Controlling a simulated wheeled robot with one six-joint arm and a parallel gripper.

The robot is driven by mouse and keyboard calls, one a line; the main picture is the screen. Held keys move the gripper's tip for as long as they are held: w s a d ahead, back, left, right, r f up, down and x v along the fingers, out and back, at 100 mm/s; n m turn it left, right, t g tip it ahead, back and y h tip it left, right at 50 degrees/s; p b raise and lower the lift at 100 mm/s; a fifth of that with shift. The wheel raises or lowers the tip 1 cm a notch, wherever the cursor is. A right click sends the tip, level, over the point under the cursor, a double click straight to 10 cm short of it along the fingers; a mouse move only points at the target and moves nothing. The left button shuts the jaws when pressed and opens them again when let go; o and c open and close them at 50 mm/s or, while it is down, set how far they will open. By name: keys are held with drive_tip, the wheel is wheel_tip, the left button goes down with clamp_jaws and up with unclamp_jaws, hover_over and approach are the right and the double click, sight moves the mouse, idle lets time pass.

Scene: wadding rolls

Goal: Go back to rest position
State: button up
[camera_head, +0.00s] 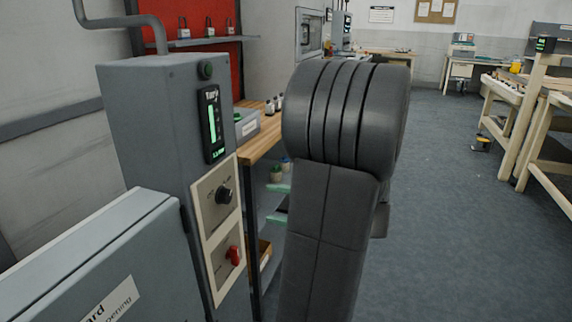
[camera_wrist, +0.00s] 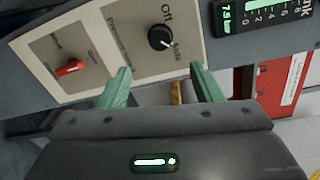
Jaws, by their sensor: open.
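My gripper (camera_wrist: 163,88) shows in the wrist view with its two green fingers apart and nothing between them. It is in front of the control panel of a grey machine. In the wrist view the panel carries a black knob (camera_wrist: 160,38) with "Off" and "Auto" marks, and a red switch (camera_wrist: 70,67). In the head view the same knob (camera_head: 223,195) and red switch (camera_head: 234,256) show on the cream plate.
The grey machine cabinet (camera_head: 150,120) stands close at left, with a lit gauge (camera_head: 212,124) above the plate. A wooden bench (camera_head: 262,140) with shelves runs behind it. Wooden tables (camera_head: 545,125) stand at right. The grey floor (camera_head: 450,200) between is mostly clear.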

sight(229, 196)
drive_tip(key=b+x, duration=0.1)
drive_tip(key=x, duration=1.2)
drive_tip(key=shift+d, duration=0.1)
drive_tip(key=shift+s, duration=0.1)
